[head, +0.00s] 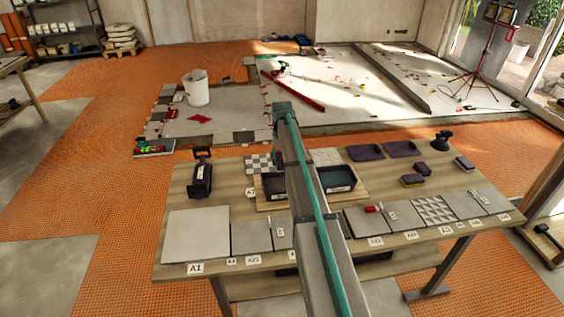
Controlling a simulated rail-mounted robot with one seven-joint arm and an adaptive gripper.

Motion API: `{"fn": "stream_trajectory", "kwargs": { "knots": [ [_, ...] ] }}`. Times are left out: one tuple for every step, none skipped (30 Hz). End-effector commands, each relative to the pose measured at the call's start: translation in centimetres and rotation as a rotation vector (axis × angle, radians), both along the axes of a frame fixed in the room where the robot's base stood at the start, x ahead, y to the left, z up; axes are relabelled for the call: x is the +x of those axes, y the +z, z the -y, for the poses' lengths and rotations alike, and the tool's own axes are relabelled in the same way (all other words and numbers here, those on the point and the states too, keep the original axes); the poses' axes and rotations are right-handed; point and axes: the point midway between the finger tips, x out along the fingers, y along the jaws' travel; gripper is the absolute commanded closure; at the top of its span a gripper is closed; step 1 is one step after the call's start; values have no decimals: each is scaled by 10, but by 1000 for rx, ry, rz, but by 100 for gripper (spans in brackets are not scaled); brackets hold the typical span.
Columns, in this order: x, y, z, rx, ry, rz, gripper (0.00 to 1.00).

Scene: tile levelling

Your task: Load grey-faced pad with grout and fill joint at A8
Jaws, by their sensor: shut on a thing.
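My gripper is not visible; only my grey and teal arm crosses the middle of the head view, and whatever the gripper holds is out of sight. I cannot pick out the grey-faced pad for sure. A dark tray (338,180) sits on a board mid-table, partly hidden by my arm; I cannot tell whether its contents are grout. Tiles lie along the table's front edge with white label cards. The large plain tile (198,235) at the left has the card A1 (195,268). I cannot make out an A8 card or its joint; my arm covers part of the row.
On the wooden table (225,205) stand a dark handled tool (200,178), dark flat pads (366,153), small sponge-like blocks (413,181) and a black knobbed tool (443,138). Behind are a tiled floor area, a white bucket (196,88) and orange matting (120,110).

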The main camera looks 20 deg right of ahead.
Motion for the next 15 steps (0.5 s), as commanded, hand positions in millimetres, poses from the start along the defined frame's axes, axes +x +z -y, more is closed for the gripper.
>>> {"fn": "stream_trajectory", "kwargs": {
  "knots": [
    [0,2,0,0,0,0,78],
    [0,2,0,0,0,0,78],
    [0,2,0,0,0,0,78],
    [0,2,0,0,0,0,78],
    [0,2,0,0,0,0,78],
    [0,2,0,0,0,0,78],
    [0,2,0,0,0,0,78],
    [0,2,0,0,0,0,78],
    [0,2,0,0,0,0,78],
    [0,2,-1,0,1,0,78],
    [1,2,-3,0,3,0,78],
    [2,2,-6,0,7,0,78],
    [3,2,-9,0,11,0,78],
    [4,2,-13,0,17,-1,78],
    [5,1,-21,1,26,-2,78]
  ]
}}
